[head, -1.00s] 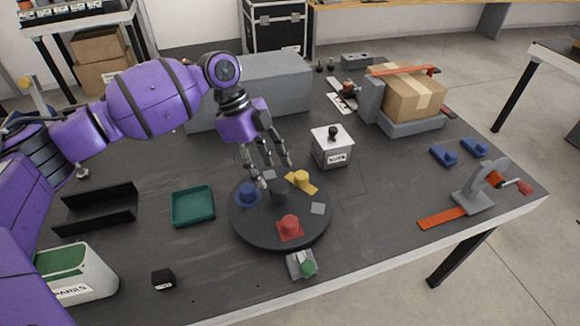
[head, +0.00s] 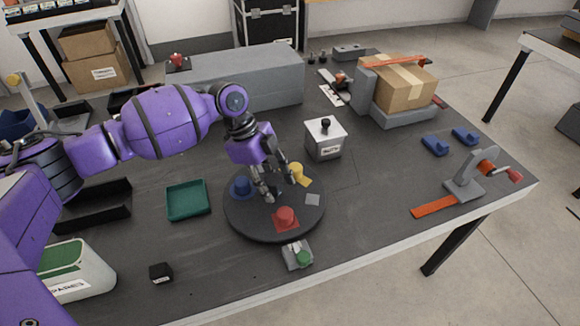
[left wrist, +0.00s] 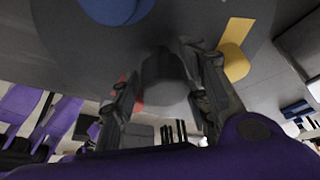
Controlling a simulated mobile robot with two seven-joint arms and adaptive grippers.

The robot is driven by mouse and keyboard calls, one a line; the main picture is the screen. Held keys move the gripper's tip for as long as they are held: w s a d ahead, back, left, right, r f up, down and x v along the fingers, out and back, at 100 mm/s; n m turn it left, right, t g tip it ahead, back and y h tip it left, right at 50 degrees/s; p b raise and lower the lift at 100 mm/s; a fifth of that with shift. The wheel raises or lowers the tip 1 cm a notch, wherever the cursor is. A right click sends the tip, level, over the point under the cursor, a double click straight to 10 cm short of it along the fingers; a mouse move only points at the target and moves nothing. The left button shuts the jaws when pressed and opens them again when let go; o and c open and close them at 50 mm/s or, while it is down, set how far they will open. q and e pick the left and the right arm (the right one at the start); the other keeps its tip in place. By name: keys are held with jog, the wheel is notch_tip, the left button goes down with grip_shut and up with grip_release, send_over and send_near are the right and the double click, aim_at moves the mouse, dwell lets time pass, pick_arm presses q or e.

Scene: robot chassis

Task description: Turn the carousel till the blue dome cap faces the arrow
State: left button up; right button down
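The dark round carousel (head: 240,222) lies on the table. Its blue dome cap (head: 240,187) is at the back left, a red cap (head: 285,215) at the front and a yellow cap (head: 297,173) at the back right. A small grey block with a green knob (head: 302,258) stands at the front edge; I cannot make out the arrow clearly. My left gripper (head: 270,189) is low over the carousel's middle. In the left wrist view, its open fingers straddle the dark centre knob (left wrist: 165,75); contact is unclear. The blue cap (left wrist: 117,8) shows at the top.
A green tray (head: 188,200) lies left of the carousel, and a grey box with a black knob (head: 325,140) stands behind right. A small black cube (head: 160,272) is at the front left. A crank fixture (head: 465,186) is at the right.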

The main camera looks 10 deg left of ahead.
pick_arm(q)
jog(key=shift+f, duration=0.1)
grip_shut()
jog(key=shift+s+f, duration=0.1)
jog(key=shift+s, duration=0.1)
dwell(0.6)
